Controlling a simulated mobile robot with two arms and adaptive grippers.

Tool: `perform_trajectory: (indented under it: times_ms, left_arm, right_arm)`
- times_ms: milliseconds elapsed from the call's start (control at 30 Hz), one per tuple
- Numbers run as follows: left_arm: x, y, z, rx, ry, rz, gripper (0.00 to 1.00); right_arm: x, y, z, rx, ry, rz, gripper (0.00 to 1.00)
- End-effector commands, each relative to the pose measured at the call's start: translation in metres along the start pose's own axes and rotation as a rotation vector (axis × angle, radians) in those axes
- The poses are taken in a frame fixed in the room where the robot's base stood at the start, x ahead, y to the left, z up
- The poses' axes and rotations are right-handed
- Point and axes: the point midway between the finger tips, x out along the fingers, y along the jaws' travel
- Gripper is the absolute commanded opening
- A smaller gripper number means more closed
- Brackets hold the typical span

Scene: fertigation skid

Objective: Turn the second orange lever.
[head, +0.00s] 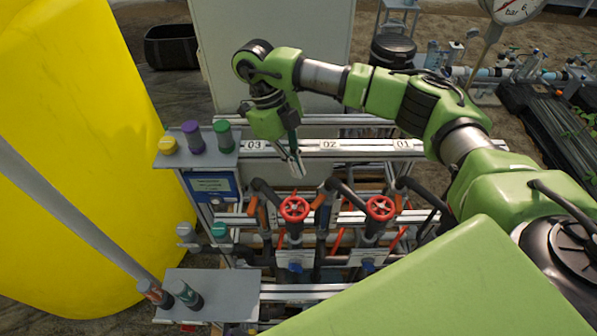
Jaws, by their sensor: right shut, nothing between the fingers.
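My right gripper (296,168) hangs fingers down in front of the rail, between the labels 03 and 02. It is shut and empty, above the left red handwheel (294,209). Small orange parts that look like levers show among the dark pipes: one left of the left handwheel (262,217), one between the handwheels (319,197), one by the right handwheel (398,204). They are small and partly hidden by pipes, so their positions are hard to tell. The gripper appears apart from them. My left gripper is not in view.
A yellow tank (70,160) fills the left side. Shelves with colored-cap bottles (191,137) and a blue-screen controller (211,186) stand left of the pipes. A second red handwheel (380,208) sits to the right. A pressure gauge (514,8) is at the top right.

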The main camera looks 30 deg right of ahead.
Motion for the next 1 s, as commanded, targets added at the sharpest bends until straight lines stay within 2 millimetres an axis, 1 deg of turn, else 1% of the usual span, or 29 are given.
perform_trajectory:
  times_ms: [33,200,300,433,600,900,1000]
  left_arm:
    - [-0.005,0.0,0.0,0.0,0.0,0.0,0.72]
    - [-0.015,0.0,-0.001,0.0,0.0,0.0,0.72]
    - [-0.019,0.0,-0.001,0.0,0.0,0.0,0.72]
    - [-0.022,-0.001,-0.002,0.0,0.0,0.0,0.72]
    - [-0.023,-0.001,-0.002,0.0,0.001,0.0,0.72]
    - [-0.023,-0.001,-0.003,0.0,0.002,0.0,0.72]
    - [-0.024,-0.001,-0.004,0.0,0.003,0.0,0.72]
  right_arm:
    - [0.008,0.0,-0.002,-0.001,0.005,0.001,0.0]
    - [0.04,0.0,-0.003,0.0,0.005,0.002,0.0]
    - [0.056,0.001,-0.002,-0.001,0.004,0.002,0.0]
    - [0.071,0.001,-0.001,0.0,0.002,0.002,0.0]
    - [0.079,0.0,0.0,-0.001,0.0,0.001,0.0]
    - [0.08,0.0,0.0,-0.001,-0.001,0.001,0.0]
    - [0.081,-0.002,-0.003,0.0,0.0,0.001,0.0]
